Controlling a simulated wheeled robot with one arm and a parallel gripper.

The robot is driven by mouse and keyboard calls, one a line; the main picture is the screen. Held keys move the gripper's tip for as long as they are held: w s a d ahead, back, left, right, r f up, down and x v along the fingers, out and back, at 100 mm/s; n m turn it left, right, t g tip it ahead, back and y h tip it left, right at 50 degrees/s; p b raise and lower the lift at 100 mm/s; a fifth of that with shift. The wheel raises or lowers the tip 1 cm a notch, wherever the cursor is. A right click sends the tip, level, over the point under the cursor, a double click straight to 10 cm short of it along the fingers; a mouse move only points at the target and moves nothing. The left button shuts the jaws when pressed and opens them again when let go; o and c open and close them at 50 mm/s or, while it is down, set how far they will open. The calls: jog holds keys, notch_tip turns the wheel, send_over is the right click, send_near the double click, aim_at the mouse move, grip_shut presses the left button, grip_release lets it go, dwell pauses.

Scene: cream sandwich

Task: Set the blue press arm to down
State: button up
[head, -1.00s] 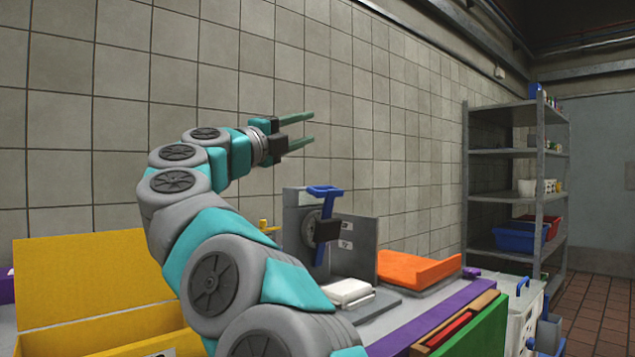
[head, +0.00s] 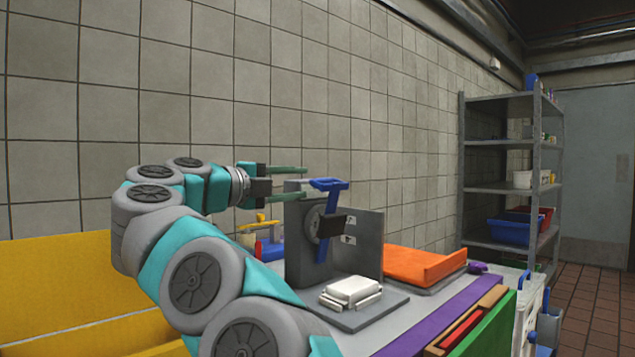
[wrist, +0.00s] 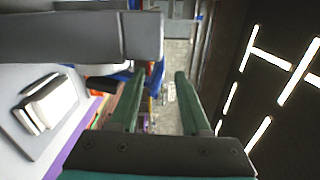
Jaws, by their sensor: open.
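The blue press arm (head: 333,217) stands upright on the grey press (head: 306,237), with its blue handle at the top. A black block sits partway along the arm, beside a dark round hub. A white sandwich-like block (head: 352,289) lies on the press base below. My gripper (head: 306,178) is open and empty, with its green fingers level with the handle and just left of it in the head view. In the wrist view the green fingers (wrist: 157,87) are apart, and blue parts show beyond the left finger. I cannot tell whether a finger touches the handle.
An orange tray (head: 425,265) lies right of the press. A yellow bin (head: 55,290) stands at the left. A green-sided box (head: 487,327) is at the front right. A metal shelf (head: 510,146) stands at the back right, and the tiled wall is behind.

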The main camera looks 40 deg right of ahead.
aim_at(322, 181)
jog(key=d, duration=0.7)
jog(key=shift+w+d+p, duration=0.2)
jog(key=shift+d+p, duration=0.1)
jog(key=shift+p, duration=0.05)
grip_shut()
jog(key=shift+r, duration=0.1)
dwell(1.0)
